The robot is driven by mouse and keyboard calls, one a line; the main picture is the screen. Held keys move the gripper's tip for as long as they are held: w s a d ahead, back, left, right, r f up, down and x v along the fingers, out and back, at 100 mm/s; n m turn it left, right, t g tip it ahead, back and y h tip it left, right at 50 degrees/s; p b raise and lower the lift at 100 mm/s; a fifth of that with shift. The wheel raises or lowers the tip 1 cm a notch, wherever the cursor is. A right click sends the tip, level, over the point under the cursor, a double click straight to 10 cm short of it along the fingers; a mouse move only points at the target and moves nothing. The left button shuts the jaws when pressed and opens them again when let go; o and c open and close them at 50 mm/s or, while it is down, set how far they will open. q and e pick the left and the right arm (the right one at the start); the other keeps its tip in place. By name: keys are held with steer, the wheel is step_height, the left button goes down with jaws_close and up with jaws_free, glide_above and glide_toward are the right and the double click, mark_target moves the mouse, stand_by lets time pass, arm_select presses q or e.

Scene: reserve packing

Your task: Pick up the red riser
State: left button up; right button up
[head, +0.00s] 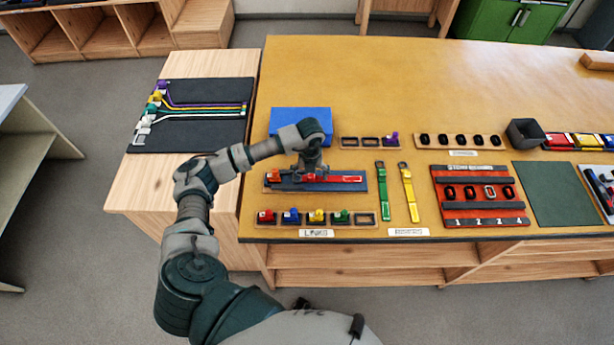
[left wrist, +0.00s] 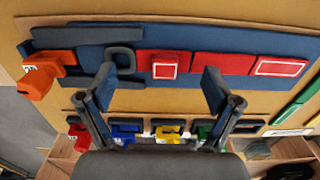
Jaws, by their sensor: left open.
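A long red strip (head: 345,179), which looks like the red riser, lies on a blue board (head: 362,187) near the table's front edge. In the left wrist view the red strip (left wrist: 215,63) has seams and white-outlined squares, and runs left to right across the blue board (left wrist: 290,43). A dark ring piece (left wrist: 121,60) is at its left end, and an orange piece (left wrist: 42,78) sits at the board's left. My left gripper (head: 312,171) is above the board, open and empty. Its fingertips (left wrist: 158,80) are apart beside the strip; whether they touch it I cannot tell. My right gripper is not in view.
A blue block (head: 300,121) stands behind the board. A rack of coloured links (head: 303,217) lies in front. A green strap (head: 384,190) and a yellow strap (head: 409,190) lie to the right, before a red numbered rack (head: 482,209).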

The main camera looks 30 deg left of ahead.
arm_select(q)
steer(key=shift+d+f, duration=0.25)
jaws_close()
stand_by(0.3)
